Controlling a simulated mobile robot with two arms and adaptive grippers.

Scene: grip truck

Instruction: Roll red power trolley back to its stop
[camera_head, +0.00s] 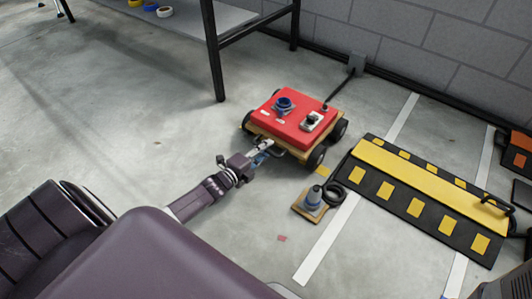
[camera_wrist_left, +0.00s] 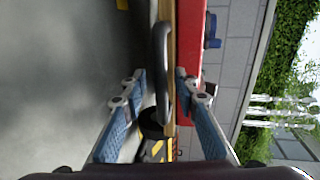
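The red power trolley (camera_head: 290,112) stands on the concrete floor in the head view, with a red top, a wooden base and dark wheels. A blue socket and a grey-white fitting sit on its top. My left gripper (camera_head: 262,152) is at its near side. In the left wrist view, the trolley's dark bar handle (camera_wrist_left: 162,40) runs between the two blue-padded fingers of the left gripper (camera_wrist_left: 160,75). The fingers are spread, with a visible gap beside the handle. The trolley's red side and wooden edge also show there. The right gripper is not in view.
A black-and-yellow ramp (camera_head: 415,207) lies right of the trolley. A dark table leg (camera_head: 214,60) stands behind left. Floor at left is clear. A block wall closes the back.

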